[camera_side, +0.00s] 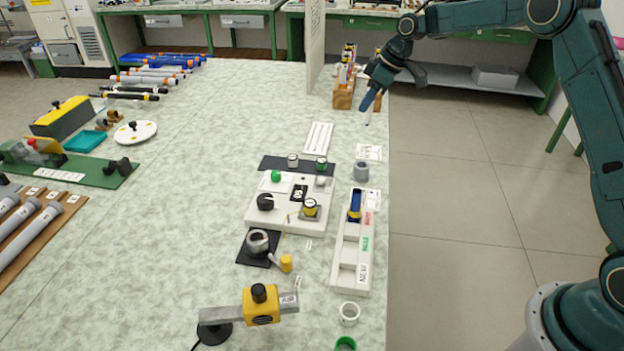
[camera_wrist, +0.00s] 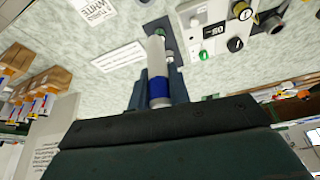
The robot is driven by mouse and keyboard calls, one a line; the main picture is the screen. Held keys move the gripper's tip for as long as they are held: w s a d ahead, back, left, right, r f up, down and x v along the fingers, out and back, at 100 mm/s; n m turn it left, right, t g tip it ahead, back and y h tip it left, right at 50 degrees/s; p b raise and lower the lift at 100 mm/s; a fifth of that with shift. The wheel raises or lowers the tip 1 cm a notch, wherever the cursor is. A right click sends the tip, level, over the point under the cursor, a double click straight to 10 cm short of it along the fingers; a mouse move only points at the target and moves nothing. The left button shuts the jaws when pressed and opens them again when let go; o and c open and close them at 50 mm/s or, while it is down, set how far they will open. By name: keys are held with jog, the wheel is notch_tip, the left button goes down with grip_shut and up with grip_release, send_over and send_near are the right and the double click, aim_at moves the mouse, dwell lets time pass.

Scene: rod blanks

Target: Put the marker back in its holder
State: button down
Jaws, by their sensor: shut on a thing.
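The marker (camera_wrist: 156,62) is a pale cylinder with a blue band, seen in the wrist view. My gripper (camera_wrist: 158,92) is shut on it, with dark fingers on both sides. In the side view my gripper (camera_side: 376,88) is above the table's right edge, and the marker's white end (camera_side: 367,119) points down. A small grey round holder (camera_side: 361,171) stands on the table, apart from and nearer the camera than the marker.
A wooden box of pens (camera_side: 343,97) stands close left of my gripper, beside an upright white panel (camera_side: 315,45). A white labelled tray (camera_side: 349,274) and a white device board (camera_side: 284,219) lie nearer. A printed card (camera_side: 370,152) lies behind the grey holder. The table's left-middle is clear.

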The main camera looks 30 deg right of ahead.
jog(key=shift+w+d+r, duration=0.2)
jog(key=shift+r, duration=0.4)
jog(key=shift+w+d+r, duration=0.15)
jog(key=shift+w+r, duration=0.05)
jog(key=shift+r, duration=0.35)
notch_tip(320, 180, down, 20)
dwell(0.4)
jog(key=shift+f, duration=0.1)
jog(key=c, duration=1.3)
grip_release()
jog(key=v, duration=1.2)
jog(key=shift+a, duration=0.1)
